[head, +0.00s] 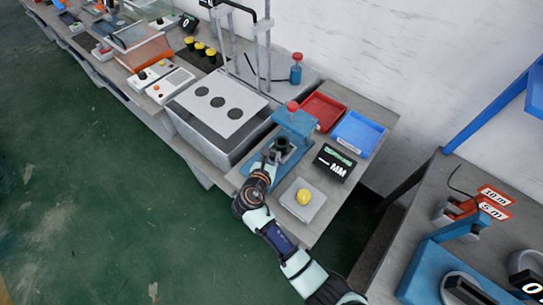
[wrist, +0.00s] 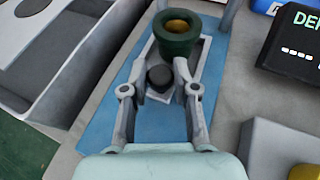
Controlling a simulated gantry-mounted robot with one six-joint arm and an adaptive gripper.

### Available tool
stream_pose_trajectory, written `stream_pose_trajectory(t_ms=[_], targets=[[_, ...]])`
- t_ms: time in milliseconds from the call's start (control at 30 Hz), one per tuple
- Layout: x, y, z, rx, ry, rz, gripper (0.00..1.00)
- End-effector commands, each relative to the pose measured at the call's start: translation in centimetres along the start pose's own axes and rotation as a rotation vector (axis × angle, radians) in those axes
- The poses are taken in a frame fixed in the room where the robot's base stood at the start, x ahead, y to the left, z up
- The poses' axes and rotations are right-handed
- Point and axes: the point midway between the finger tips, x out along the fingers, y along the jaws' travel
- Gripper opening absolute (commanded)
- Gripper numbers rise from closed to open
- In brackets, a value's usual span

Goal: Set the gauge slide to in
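The blue depth gauge (head: 294,123) with a red-topped plunger stands on the bench in the head view. Its pale slide plate (wrist: 149,92) lies on the blue base in the wrist view. A round black knob (wrist: 159,78) is on the plate's near part. A dark green socket (wrist: 177,40) with a yellow-brown inside stands upright at the plate's far part; it also shows in the head view (head: 282,143). My gripper (wrist: 163,62) is open, with its fingers either side of the knob and tips close to the socket. Gaps show beside the knob. Whether the tips touch the socket is unclear.
A dark display (head: 335,162) showing dashes stands right of the gauge. A grey box with a yellow button (head: 303,197) is nearer the bench edge. Red (head: 324,110) and blue (head: 358,134) trays lie behind. A grey tank (head: 218,110) with a holed lid is left.

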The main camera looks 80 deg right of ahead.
Motion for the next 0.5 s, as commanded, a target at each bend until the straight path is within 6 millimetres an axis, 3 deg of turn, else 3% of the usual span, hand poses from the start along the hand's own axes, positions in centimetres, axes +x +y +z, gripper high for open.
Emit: stream_pose_trajectory(t_ms=[333,500], targets=[[0.1,-0.1,0.1,0.000,0.000,-0.001,0.00],[2.2,-1.1,1.4,0.001,-0.001,-0.005,0.00]])
